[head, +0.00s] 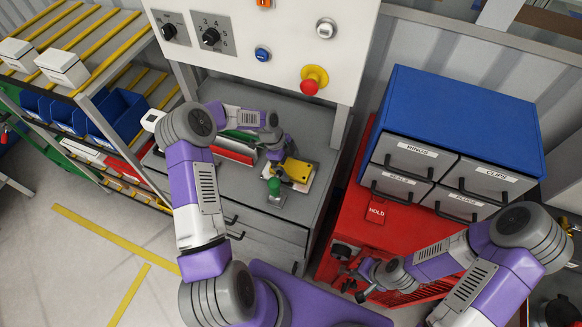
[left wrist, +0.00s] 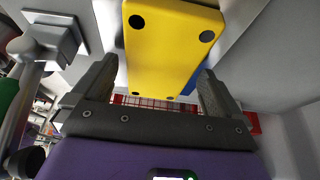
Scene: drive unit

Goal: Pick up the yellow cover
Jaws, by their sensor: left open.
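The yellow cover (head: 299,171) lies on a light plate on the grey workbench, with dark round spots near its corners. My left gripper (head: 279,154) is at the cover's far left edge, open. In the left wrist view the cover (left wrist: 170,45) reaches down between the two spread fingers of the left gripper (left wrist: 155,95), with space on both sides. A blue part (left wrist: 212,52) shows along the cover's right edge there. My right gripper (head: 364,279) hangs beside the red cabinet, away from the cover; its jaws are too small and dark to read.
A green-knobbed clamp (head: 275,186) stands just left of the cover. The control panel (head: 270,40) rises at the back. A blue-topped drawer unit (head: 455,110) stands on the red cabinet (head: 343,215) at right.

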